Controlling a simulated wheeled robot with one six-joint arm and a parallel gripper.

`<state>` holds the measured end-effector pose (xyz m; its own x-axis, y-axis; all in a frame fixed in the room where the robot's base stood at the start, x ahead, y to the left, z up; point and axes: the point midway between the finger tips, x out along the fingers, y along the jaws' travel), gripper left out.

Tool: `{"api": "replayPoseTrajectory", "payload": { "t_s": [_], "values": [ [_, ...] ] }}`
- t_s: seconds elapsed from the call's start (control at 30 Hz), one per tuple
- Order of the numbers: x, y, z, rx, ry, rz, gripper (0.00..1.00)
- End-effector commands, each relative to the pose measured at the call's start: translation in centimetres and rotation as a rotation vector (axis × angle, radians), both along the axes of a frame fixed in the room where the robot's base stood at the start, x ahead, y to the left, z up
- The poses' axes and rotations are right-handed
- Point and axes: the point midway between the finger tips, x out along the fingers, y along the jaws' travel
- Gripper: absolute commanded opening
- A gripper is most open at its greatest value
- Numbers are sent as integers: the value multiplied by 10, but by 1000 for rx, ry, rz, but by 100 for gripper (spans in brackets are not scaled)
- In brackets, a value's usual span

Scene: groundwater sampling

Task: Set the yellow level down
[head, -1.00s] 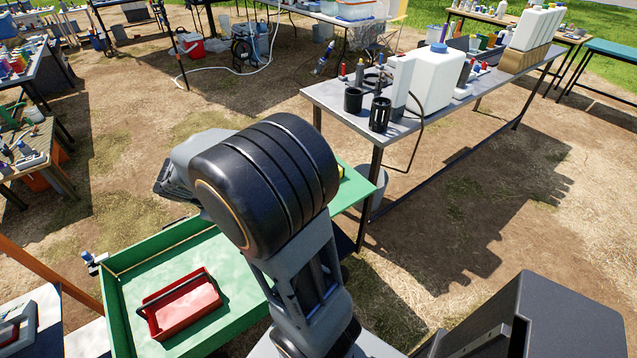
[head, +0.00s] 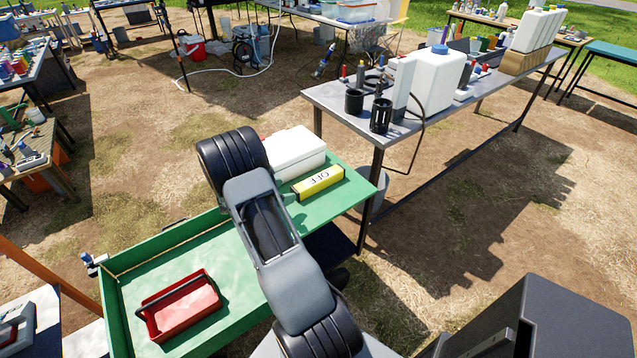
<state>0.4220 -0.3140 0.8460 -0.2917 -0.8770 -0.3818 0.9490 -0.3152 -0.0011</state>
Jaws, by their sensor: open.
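The yellow level (head: 320,183), a short yellow bar with a white panel and dark lettering, lies on the right part of the green table (head: 347,196). Nothing is touching it that I can see. My arm stands in front of the table, left of the level, and hides part of the green top. My gripper itself does not show in the head view; it is hidden behind my arm or out of frame.
A white box (head: 295,153) sits just behind the level. A red tray with a handle (head: 181,307) lies in the walled left part of the table. A grey table (head: 335,98) with a white jug (head: 436,80) and black cups stands behind right.

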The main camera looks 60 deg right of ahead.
Motion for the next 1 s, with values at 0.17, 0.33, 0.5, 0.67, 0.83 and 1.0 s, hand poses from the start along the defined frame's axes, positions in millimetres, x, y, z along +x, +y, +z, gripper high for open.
{"api": "replayPoseTrajectory", "payload": {
  "t_s": [0.17, 0.33, 0.5, 0.67, 0.83, 1.0],
  "values": [
    [-5, -13, -6, 1, 0, 0, 79],
    [-8, -21, -10, 1, 0, -2, 79],
    [-16, -40, -21, 2, 1, -4, 79],
    [-20, -55, -28, 1, -1, -1, 79],
    [-21, -59, -30, 1, -1, -1, 79],
    [-21, -59, -30, 1, -1, 0, 79]
  ]
}}
